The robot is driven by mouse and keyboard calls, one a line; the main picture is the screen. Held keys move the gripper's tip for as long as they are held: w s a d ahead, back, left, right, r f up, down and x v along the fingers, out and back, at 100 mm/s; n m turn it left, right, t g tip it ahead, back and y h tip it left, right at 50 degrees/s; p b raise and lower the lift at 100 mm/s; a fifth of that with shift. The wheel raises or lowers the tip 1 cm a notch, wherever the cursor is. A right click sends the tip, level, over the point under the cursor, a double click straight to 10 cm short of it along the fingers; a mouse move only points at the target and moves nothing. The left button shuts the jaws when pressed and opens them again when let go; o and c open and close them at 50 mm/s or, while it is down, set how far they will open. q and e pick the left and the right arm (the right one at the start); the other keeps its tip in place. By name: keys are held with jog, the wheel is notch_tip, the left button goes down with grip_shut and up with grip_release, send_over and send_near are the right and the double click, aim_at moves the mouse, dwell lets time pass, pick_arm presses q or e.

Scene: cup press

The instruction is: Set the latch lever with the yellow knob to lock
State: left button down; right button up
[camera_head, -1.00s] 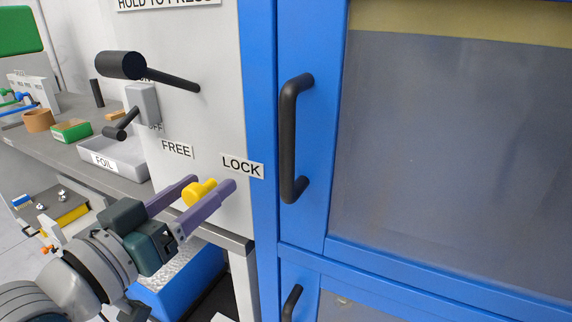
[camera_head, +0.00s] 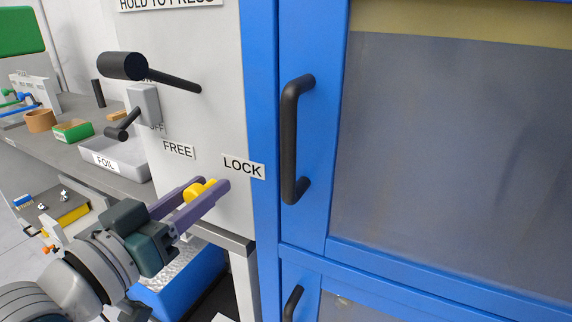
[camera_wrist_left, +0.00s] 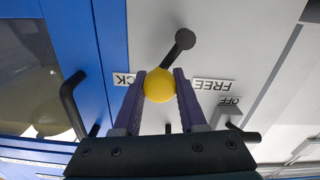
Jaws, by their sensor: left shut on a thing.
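The yellow knob (camera_head: 197,190) of the latch lever sits between the purple fingers of my left gripper (camera_head: 206,186), below and between the FREE label (camera_head: 178,149) and the LOCK label (camera_head: 243,166). The left gripper is shut on the knob. In the left wrist view the round yellow knob (camera_wrist_left: 158,85) is between the fingertips (camera_wrist_left: 162,82), with the FREE label to its right and the partly covered LOCK label to its left. My right gripper is not in view.
A black-knobbed press lever (camera_head: 122,66) and a small ON/OFF switch (camera_head: 123,131) stick out above on the grey panel. A blue cabinet door with a black handle (camera_head: 289,140) is to the right. A FOIL tray (camera_head: 118,158) stands on the bench at left.

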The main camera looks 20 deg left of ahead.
pick_arm(q)
jog(key=shift+d+f+m, duration=0.1)
jog(key=shift+d+m, duration=0.1)
jog(key=shift+m, duration=0.4)
jog(key=shift+c, duration=2.3)
grip_release()
jog(key=s+p, duration=0.1)
jog(key=s, duration=0.9)
jog(key=shift+a, duration=0.4)
